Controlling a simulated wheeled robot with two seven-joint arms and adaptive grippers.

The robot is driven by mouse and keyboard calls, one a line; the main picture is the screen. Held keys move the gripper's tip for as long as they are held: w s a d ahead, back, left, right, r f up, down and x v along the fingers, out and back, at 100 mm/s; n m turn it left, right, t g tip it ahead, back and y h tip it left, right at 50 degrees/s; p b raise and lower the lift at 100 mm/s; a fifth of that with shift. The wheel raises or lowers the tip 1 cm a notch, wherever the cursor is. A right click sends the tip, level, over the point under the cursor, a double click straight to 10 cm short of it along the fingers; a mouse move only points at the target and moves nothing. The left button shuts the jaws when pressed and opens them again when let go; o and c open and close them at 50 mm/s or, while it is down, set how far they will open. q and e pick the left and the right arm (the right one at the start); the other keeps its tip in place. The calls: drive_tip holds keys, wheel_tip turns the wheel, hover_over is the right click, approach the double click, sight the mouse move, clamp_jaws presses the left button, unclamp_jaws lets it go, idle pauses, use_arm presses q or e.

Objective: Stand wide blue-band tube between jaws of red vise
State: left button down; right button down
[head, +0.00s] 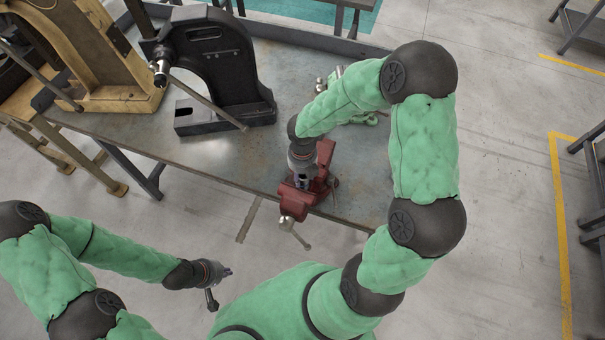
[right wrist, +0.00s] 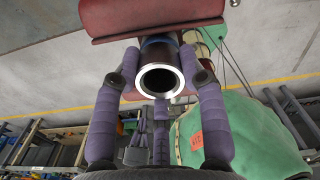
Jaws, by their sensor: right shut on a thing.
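The red vise (head: 293,202) is at the front edge of the workbench in the head view. My right gripper (head: 302,181) is over the vise, pointing down by its jaws. In the right wrist view its purple fingers are shut on the tube (right wrist: 160,66), which has a dark body, a bright metal rim facing the camera and a blue band behind it. A red vise part (right wrist: 150,18) shows just above the tube; whether they touch is unclear. The tube's far end is hidden. My left gripper (head: 221,274) is low in front of the bench, away from the vise; its opening is too small to judge.
A black arbor press (head: 225,75) stands on the workbench (head: 225,155) left of the vise, with a tan press (head: 105,65) further left. A green object (head: 352,100) is partly hidden behind my right arm. The bench surface between black press and vise is clear.

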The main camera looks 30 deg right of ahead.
drive_tip(key=shift+f, duration=0.25)
drive_tip(key=shift+s+a+f+b, duration=0.2)
drive_tip(key=shift+s+f+b, duration=0.2)
drive_tip(key=shift+s, duration=0.1)
drive_tip(key=c, duration=1)
unclamp_jaws()
drive_tip(key=shift+o, duration=1.4)
drive_tip(key=shift+f, duration=0.15)
drive_tip(key=shift+w+d, duration=0.1)
drive_tip(key=shift+w, duration=0.4)
drive_tip(key=shift+s, duration=0.15)
drive_tip(key=shift+r, duration=0.3)
